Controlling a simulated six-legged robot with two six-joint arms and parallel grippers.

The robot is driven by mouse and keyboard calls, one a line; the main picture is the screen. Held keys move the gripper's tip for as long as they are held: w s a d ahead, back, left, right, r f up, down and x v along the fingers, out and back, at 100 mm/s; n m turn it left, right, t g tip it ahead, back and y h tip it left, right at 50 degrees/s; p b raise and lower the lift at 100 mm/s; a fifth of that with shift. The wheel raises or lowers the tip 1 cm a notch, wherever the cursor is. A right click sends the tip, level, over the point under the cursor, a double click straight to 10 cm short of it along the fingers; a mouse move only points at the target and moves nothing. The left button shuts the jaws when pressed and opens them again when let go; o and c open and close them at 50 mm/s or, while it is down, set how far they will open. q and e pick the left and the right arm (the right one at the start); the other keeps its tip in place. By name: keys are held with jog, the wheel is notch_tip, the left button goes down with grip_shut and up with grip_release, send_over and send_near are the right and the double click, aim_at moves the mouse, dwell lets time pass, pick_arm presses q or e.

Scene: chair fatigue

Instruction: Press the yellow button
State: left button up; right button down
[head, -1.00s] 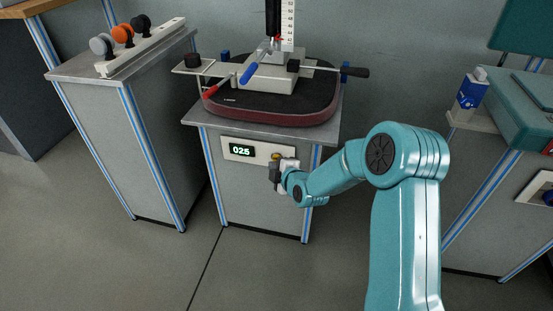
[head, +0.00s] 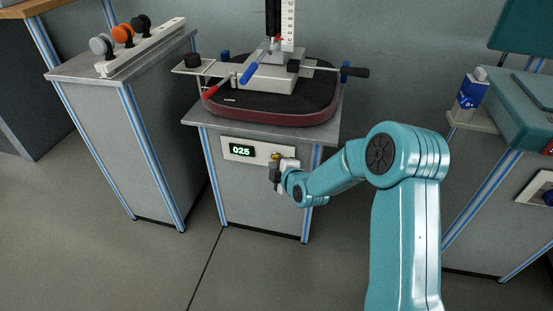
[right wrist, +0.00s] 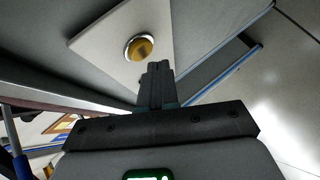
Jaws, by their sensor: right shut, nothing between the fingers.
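The yellow button (head: 276,156) sits at the right end of a white panel on the front of the middle cabinet. In the right wrist view it is a round yellow disc with a metallic ring (right wrist: 140,47), just beyond the fingertips. My right gripper (head: 274,174) is shut and empty, at the panel's right end, just below the button in the head view. In the right wrist view its fingers (right wrist: 157,68) are together, below and slightly right of the button, with a visible gap in the picture. Contact is not seen. My left gripper is not in view.
A green display (head: 241,150) on the panel reads 025. Above, a dark red-edged cushion (head: 270,105) sits under a test rig on the cabinet (head: 250,200). A left cabinet (head: 110,130) holds several knobs. At right are a blue-white carton (head: 470,95) and a teal case (head: 525,105).

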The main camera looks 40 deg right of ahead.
jog(key=shift+w+d+b, duration=0.3)
jog(key=shift+d, duration=0.05)
jog(key=shift+w+d, duration=0.2)
jog(key=shift+d, duration=0.1)
dwell(0.7)
dwell(0.3)
jog(key=shift+s+a+b, duration=0.4)
jog(key=shift+s+a, duration=0.1)
jog(key=shift+a, duration=0.1)
jog(key=shift+s+a+b, duration=0.45)
jog(key=shift+s+a, duration=1.2)
jog(key=shift+a, duration=0.3)
